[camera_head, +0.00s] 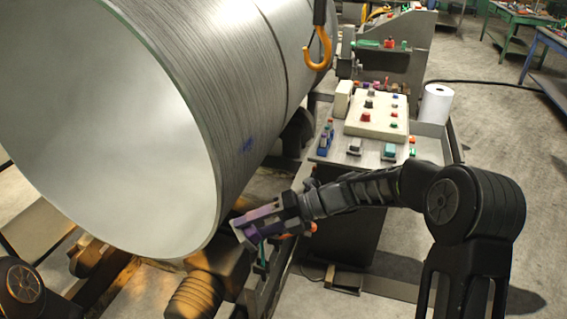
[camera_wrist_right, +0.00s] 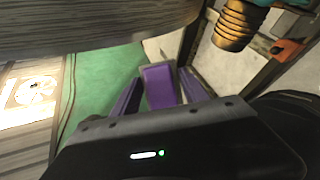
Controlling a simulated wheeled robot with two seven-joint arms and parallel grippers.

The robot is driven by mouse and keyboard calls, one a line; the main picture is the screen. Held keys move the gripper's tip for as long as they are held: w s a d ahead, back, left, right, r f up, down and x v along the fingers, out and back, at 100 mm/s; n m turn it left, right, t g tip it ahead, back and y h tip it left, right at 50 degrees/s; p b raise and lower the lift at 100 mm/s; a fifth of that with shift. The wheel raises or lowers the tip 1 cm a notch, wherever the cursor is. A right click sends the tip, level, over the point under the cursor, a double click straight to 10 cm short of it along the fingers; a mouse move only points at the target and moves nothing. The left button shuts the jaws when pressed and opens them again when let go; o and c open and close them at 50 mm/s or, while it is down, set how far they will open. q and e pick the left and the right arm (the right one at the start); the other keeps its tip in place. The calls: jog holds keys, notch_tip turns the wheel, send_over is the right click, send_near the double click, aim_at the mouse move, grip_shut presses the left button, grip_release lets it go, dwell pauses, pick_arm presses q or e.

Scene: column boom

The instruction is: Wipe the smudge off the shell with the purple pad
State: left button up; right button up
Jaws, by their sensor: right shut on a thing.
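The shell (camera_head: 245,75) is a large grey metal cylinder lying on its side, with its open end facing the lower left. A small dark blue smudge (camera_head: 247,146) is on its outer side, near the right of the open end. My right gripper (camera_head: 248,226) is below the smudge, apart from it, and shut on the purple pad (camera_head: 258,215). In the wrist view the pad (camera_wrist_right: 159,87) sits between the fingers, and the shell's curved side (camera_wrist_right: 100,28) fills the top. No smudge shows there. My left gripper is out of view.
A control desk (camera_head: 377,112) with coloured buttons stands right of the shell, with a white paper roll (camera_head: 436,104) beside it. An orange hook (camera_head: 319,52) hangs by the shell's upper right. Dark rollers and supports (camera_head: 195,297) lie under the shell. Open floor is at the right.

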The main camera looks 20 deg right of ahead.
jog(key=w+d+r+m+t+h+p, duration=0.1)
jog(key=w+d+r+m+t+h, duration=0.2)
jog(key=w+d+r+m+t, duration=0.4)
notch_tip(320, 180, up, 4)
jog(key=d+m+t, duration=0.2)
jog(key=m+t, duration=0.2)
jog(key=t, duration=0.1)
jog(key=shift+d, duration=0.15)
jog(key=shift+w+a+b, duration=0.35)
jog(key=shift+w+a, duration=0.2)
jog(key=shift+a, duration=0.3)
jog(key=shift+w+a+b, duration=0.35)
jog(key=shift+w+a, duration=0.2)
jog(key=shift+a, duration=0.25)
jog(key=shift+w+a+b, duration=0.35)
jog(key=shift+w+a, duration=0.2)
jog(key=shift+a, duration=0.3)
jog(key=shift+w+a, duration=0.55)
jog(key=shift+a, duration=0.25)
